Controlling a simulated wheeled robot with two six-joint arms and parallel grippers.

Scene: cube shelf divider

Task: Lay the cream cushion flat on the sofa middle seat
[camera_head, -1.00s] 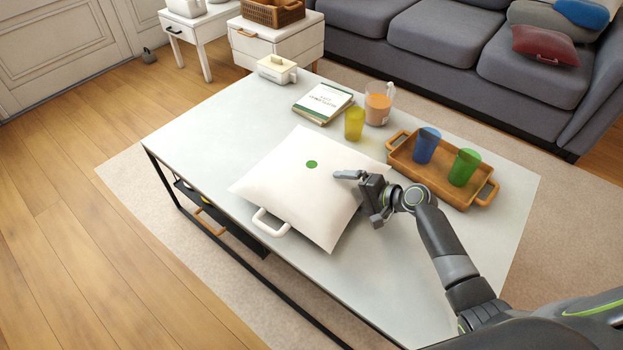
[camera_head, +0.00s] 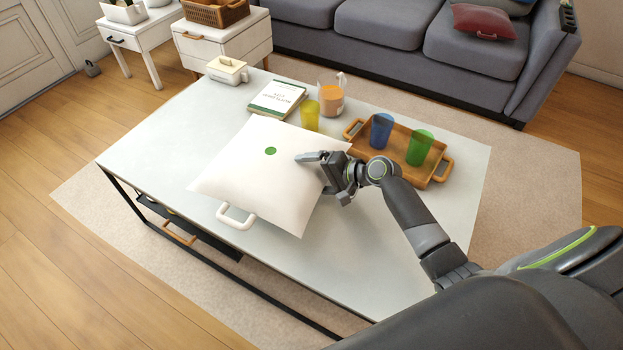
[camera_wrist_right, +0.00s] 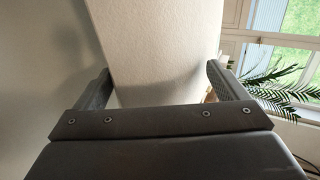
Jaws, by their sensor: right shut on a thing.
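The cream cushion (camera_head: 255,185), with a green dot on top and a white handle at its near edge, is over the coffee table. I cannot tell whether it rests fully on the tabletop. My right gripper (camera_head: 318,165) is at the cushion's right side, shut on it. In the right wrist view the cushion's pale surface (camera_wrist_right: 155,45) fills the space between the two fingers. The grey sofa (camera_head: 400,45) stands behind the table, and its middle seat (camera_head: 380,22) is bare. My left gripper is not in view.
The coffee table (camera_head: 165,150) also holds a wooden tray (camera_head: 440,165) with blue and green cups, a yellow cup (camera_head: 309,115), an orange-filled pitcher (camera_head: 331,100), a book (camera_head: 278,98) and a butter dish (camera_head: 228,70). A red cushion (camera_head: 484,20) lies on the right seat.

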